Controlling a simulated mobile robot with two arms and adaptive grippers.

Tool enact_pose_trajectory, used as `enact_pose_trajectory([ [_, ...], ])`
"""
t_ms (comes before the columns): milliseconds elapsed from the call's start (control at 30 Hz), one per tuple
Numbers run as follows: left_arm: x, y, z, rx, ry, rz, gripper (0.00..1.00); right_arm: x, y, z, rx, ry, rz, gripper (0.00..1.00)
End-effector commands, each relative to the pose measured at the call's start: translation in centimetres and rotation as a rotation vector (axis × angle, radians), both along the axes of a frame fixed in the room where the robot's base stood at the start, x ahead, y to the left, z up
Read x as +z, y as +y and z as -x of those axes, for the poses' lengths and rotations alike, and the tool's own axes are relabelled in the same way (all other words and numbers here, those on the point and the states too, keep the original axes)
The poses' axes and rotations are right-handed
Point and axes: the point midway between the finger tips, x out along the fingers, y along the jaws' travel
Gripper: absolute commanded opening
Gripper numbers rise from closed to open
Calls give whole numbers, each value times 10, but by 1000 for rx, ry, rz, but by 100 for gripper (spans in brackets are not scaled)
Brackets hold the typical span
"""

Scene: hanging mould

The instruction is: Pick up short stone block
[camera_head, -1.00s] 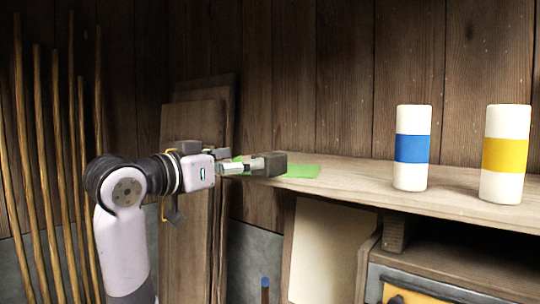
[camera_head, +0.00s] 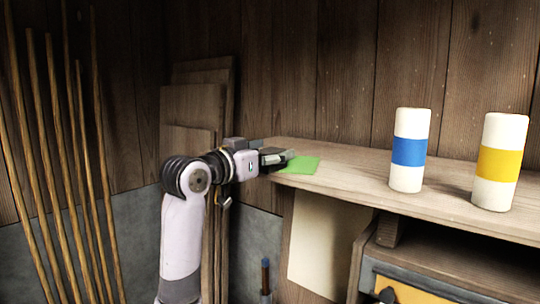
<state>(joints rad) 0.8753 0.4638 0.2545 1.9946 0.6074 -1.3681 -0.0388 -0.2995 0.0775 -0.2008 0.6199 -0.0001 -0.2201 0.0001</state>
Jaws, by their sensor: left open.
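My left gripper (camera_head: 279,149) is open at the left end of the wooden shelf (camera_head: 350,186), beside a flat green patch (camera_head: 303,165) on the shelf top. Its two fingers point right, one above the other, and the lower one overlaps the near-left part of the patch. A small dark grey shape shows at the lower fingertip; I cannot tell whether it is a short stone block or part of the finger. No stone block shows clearly elsewhere. My right gripper is not in view.
A white cylinder with a blue band (camera_head: 409,151) and one with a yellow band (camera_head: 499,163) stand upright on the shelf to the right. Wooden boards (camera_head: 192,107) and several thin poles (camera_head: 50,150) lean at the left. The shelf between patch and blue-banded cylinder is clear.

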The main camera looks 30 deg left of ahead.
Motion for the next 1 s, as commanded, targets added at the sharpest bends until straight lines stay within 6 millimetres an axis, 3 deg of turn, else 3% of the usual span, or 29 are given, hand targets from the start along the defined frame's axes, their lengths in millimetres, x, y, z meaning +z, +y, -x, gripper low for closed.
enact_pose_trajectory([
  [167,0,0,0,0,0,0,60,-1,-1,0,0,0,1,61],
  [1000,0,0,1,0,0,0,4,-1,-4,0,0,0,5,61],
])
